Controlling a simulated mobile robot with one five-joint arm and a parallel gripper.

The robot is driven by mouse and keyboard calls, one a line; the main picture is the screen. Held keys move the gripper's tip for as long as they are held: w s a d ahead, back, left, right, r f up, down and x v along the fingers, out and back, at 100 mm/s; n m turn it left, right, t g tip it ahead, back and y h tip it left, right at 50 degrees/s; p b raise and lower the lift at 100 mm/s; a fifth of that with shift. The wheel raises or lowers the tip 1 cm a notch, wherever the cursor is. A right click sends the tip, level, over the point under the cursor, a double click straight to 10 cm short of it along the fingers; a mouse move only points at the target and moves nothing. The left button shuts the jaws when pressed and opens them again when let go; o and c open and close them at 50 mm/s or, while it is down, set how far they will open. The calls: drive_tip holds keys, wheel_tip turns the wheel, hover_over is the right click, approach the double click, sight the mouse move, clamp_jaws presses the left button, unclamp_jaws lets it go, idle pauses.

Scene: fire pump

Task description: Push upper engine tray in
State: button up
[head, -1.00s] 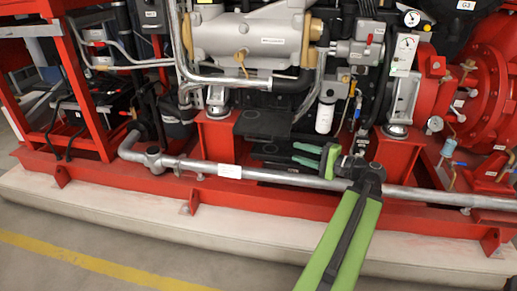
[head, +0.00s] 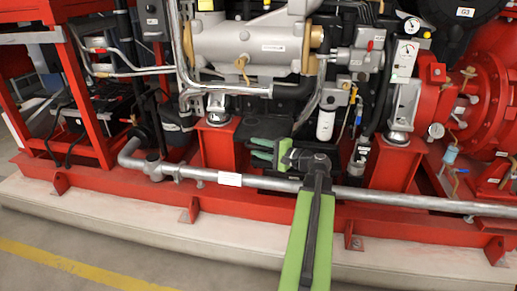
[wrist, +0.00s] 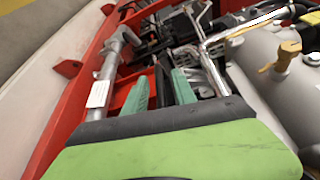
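The upper engine tray (head: 262,127) is a dark flat plate between two red posts under the engine, in the head view. My gripper (head: 252,149) has green fingers pointing left, just below and in front of this tray. The fingers show a gap between them, also in the wrist view (wrist: 160,92), and seem to hold nothing. I cannot tell whether they touch the tray. A lower dark tray (head: 272,183) is partly hidden behind my gripper and the pipe.
A grey pipe (head: 400,198) runs along the front of the red base frame (head: 120,184), below my gripper. Red posts (head: 217,147) and (head: 390,164) flank the trays. A white filter (head: 325,124) hangs to the right. The floor in front is clear.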

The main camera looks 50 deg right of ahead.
drive_tip(key=shift+c, duration=0.2)
clamp_jaws()
idle(1.3)
